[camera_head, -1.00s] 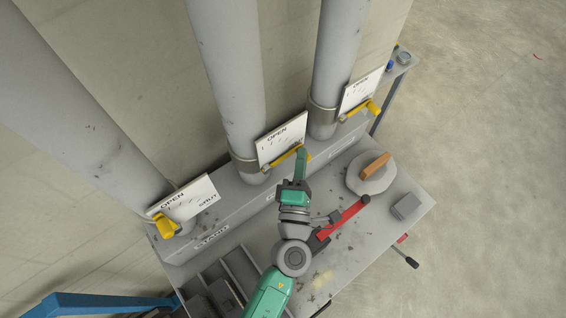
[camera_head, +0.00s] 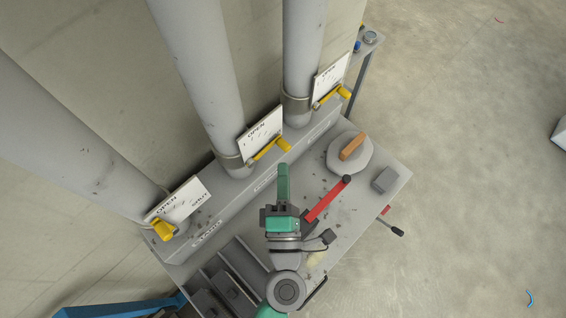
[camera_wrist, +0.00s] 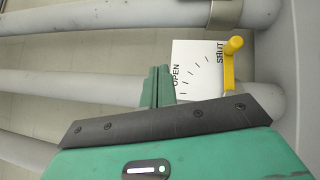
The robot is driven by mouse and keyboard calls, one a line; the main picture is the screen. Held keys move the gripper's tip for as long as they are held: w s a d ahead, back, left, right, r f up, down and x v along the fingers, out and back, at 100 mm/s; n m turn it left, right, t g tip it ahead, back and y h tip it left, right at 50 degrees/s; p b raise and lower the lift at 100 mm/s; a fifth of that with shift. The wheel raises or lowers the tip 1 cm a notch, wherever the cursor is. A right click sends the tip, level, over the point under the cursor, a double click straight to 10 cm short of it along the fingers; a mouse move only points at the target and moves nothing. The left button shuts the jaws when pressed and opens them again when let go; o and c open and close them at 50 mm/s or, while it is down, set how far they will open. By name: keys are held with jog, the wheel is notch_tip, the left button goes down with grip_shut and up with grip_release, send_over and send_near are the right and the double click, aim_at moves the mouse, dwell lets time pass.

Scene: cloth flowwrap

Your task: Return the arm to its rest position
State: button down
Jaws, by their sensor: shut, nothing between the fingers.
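My gripper (camera_head: 283,172) is over the grey table (camera_head: 345,225) in the head view, its green fingers pointing toward the pipes. Its fingers are together, with nothing between them. The fingers also show in the wrist view (camera_wrist: 158,87), closed side by side. The middle yellow lever (camera_head: 270,148) stands beyond the fingertips, apart from them. In the wrist view a yellow lever (camera_wrist: 230,62) sits on a white OPEN/SHUT plate (camera_wrist: 197,70), to the right of the fingers. My arm reaches up from the bottom of the head view.
Three grey pipes stand along the wall; the left (camera_head: 163,230) and right (camera_head: 332,97) yellow levers are by their plates. On the table are a round grey disc with a wooden handle (camera_head: 353,146), a red bar (camera_head: 328,199), a grey block (camera_head: 384,180) and a slotted rack (camera_head: 222,284).

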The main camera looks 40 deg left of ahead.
dwell(0.3)
jog(key=w+d+r+m+t+h, duration=0.3)
jog(key=d+r+m+h, duration=0.15)
jog(key=r+m, duration=0.35)
jog(key=w+d+r+m+t+h, duration=0.2)
jog(key=d+r+m+t+h, duration=0.25)
jog(key=r, duration=0.65)
jog(key=w+d+r+m+t+h, duration=0.25)
jog(key=d+r+m+h, duration=0.2)
jog(key=r+m, duration=0.4)
jog(key=s+d+r+m, duration=0.1)
jog(key=s+r+m, duration=0.1)
jog(key=r, duration=0.6)
jog(key=s+d+r+m+y, duration=0.1)
jog(key=r+m, duration=0.4)
jog(key=r, duration=0.4)
jog(key=shift+s+g, duration=0.4)
